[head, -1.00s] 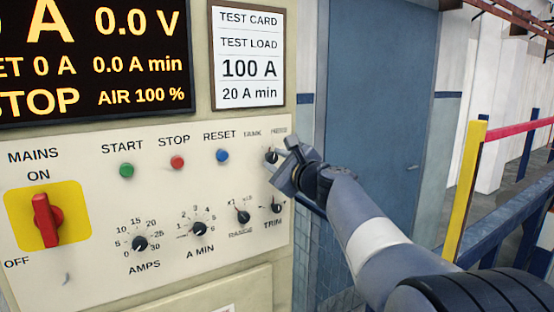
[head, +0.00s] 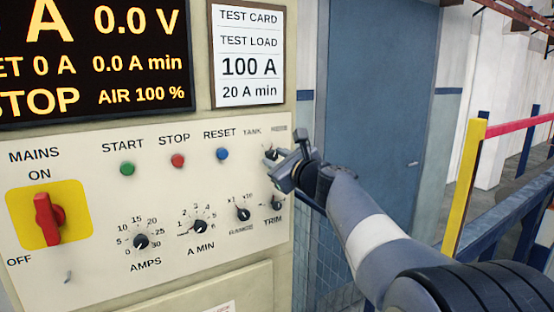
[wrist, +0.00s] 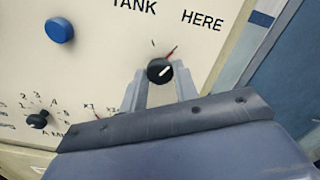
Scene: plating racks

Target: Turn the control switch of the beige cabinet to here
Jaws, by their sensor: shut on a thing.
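The control switch (wrist: 159,70) is a small black round knob with a white pointer line, on the cream panel of the beige cabinet (head: 140,275). In the wrist view it sits between the two fingertips of my gripper (wrist: 160,78), which is shut on it. The white line points up and right, roughly toward the red tick (wrist: 171,52) under the word HERE (wrist: 202,20). TANK (wrist: 135,5) is printed to the left. In the head view my gripper (head: 276,164) partly covers the switch (head: 271,154).
The TRIM knob (head: 276,205) and range knob (head: 243,214) sit just below my gripper. The blue RESET button (head: 222,154) is to the left. A blue door (head: 380,80) and a yellow post with a railing (head: 465,185) stand to the right.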

